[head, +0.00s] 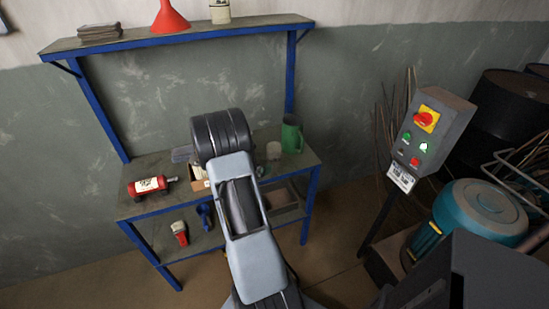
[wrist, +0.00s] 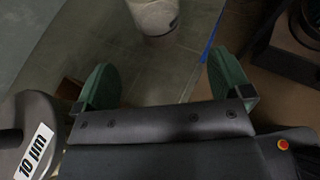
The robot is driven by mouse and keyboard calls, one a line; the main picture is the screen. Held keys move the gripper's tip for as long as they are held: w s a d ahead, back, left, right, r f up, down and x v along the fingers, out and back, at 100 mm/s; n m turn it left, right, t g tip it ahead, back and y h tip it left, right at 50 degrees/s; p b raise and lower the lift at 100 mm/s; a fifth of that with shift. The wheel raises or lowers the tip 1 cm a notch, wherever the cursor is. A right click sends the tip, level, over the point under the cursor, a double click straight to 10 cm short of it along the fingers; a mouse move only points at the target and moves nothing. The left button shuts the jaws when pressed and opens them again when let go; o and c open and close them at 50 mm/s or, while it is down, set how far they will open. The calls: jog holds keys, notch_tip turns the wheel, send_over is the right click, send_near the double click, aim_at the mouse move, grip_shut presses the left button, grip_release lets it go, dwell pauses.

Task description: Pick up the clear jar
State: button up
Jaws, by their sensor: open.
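The clear jar (head: 273,150) stands upright on the workbench top, just left of a green jug, and looks pale and see-through. In the wrist view a pale, greyish cylinder that looks like the jar (wrist: 154,14) shows at the top edge, its upper part cut off. My gripper (wrist: 166,84) is open, with its two green finger pads wide apart and nothing between them. The jar lies ahead of the fingers, between their lines and apart from them. In the head view my arm hides the gripper.
The green jug (head: 291,134) stands close to the jar's right. A control box (head: 430,130) stands right of the bench. A shelf (head: 180,36) runs above.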

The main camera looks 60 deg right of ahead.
aim_at(269, 158)
jog(key=x, duration=1)
jog(key=shift+w+d+f+p, duration=0.1)
jog(key=shift+d+p, duration=0.2)
jog(key=shift+p, duration=0.05)
jog(key=shift+c, duration=0.3)
jog(key=c, duration=1)
